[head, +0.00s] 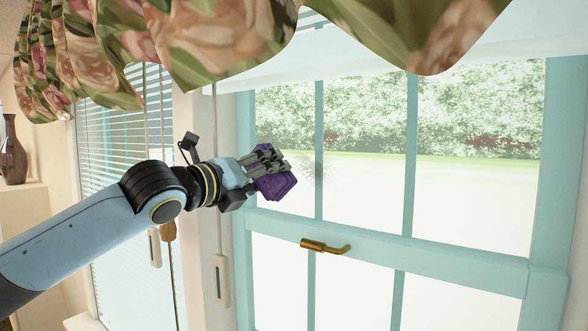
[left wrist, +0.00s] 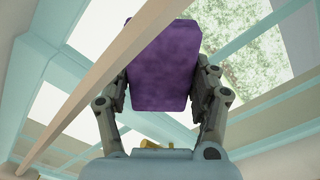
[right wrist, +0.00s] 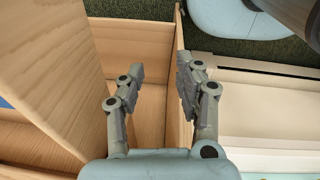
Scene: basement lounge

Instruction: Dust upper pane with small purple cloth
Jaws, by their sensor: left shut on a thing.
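My left gripper (head: 268,160) is shut on the small purple cloth (head: 277,184), in front of the left part of the upper pane (head: 365,185). I cannot tell whether the cloth touches the glass. A dark, speckled dust smudge (head: 318,172) shows just right of the cloth, around a teal upright bar. In the left wrist view the folded cloth (left wrist: 162,65) sits between both fingers. My right gripper (right wrist: 162,80) is open and empty in the right wrist view, above an open wooden drawer or box (right wrist: 150,115).
A brass window handle (head: 325,246) juts from the teal crossbar below the upper pane. A floral valance (head: 215,40) hangs above. Blinds (head: 115,130) and cords hang left of the window. A tan bar (left wrist: 105,75) crosses the left wrist view. A vase (head: 12,150) stands far left.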

